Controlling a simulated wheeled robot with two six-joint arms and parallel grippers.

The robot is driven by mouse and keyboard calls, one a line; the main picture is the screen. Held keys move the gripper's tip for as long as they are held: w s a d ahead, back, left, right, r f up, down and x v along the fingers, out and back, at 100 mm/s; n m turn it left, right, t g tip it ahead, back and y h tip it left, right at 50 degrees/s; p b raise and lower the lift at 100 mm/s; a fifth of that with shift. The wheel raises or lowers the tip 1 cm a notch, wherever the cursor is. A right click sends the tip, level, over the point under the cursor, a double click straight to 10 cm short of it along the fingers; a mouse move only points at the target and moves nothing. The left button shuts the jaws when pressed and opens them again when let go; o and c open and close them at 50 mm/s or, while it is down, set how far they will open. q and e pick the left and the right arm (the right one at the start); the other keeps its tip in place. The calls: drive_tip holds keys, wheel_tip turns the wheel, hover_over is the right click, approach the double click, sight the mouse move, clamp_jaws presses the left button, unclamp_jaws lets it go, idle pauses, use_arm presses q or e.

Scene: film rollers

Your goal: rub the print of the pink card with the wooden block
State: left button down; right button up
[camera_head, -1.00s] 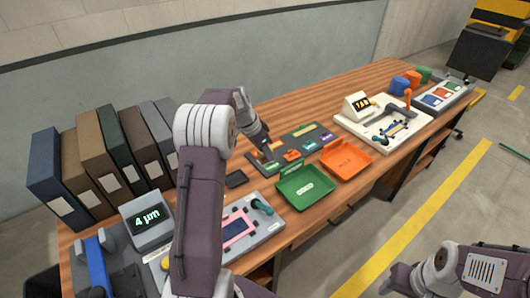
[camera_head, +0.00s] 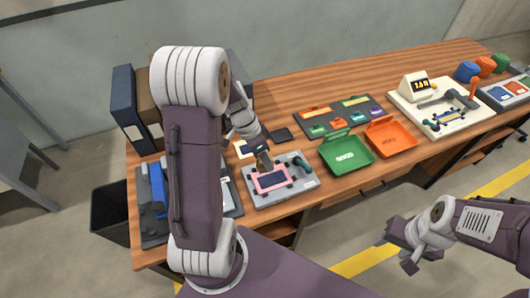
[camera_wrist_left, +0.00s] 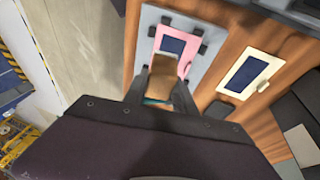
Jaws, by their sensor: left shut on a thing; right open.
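The pink card (camera_head: 275,184) lies in a grey fixture (camera_head: 302,185) with dark clamps, near the table's front edge. Its dark blue print also shows in the left wrist view (camera_wrist_left: 173,45). My left gripper (camera_head: 262,158) is shut on the wooden block (camera_wrist_left: 163,82) and points down at the far edge of the pink card. In the left wrist view the block overlaps the lower edge of the card; I cannot tell whether it touches the print. My right gripper (camera_head: 399,246) is open and empty, off the table's front side.
A cream-framed card (camera_wrist_left: 269,69) lies beside the fixture. A green tray (camera_head: 371,159) and an orange tray (camera_head: 408,144) stand to the right. Behind them is a dark board (camera_head: 333,113) with coloured pieces. Binders (camera_head: 124,105) stand at the left.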

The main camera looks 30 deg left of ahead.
sight(265, 169)
use_arm(q)
drive_tip(key=shift+w+f, duration=0.15)
drive_tip(key=shift+f+b, duration=0.45)
drive_tip(key=shift+b, duration=0.1)
wheel_tip(265, 169, down, 5)
drive_tip(key=b, duration=0.3)
drive_tip(key=shift+b, duration=0.4)
drive_tip(key=shift+r, duration=0.1)
drive_tip(key=shift+r, duration=0.1)
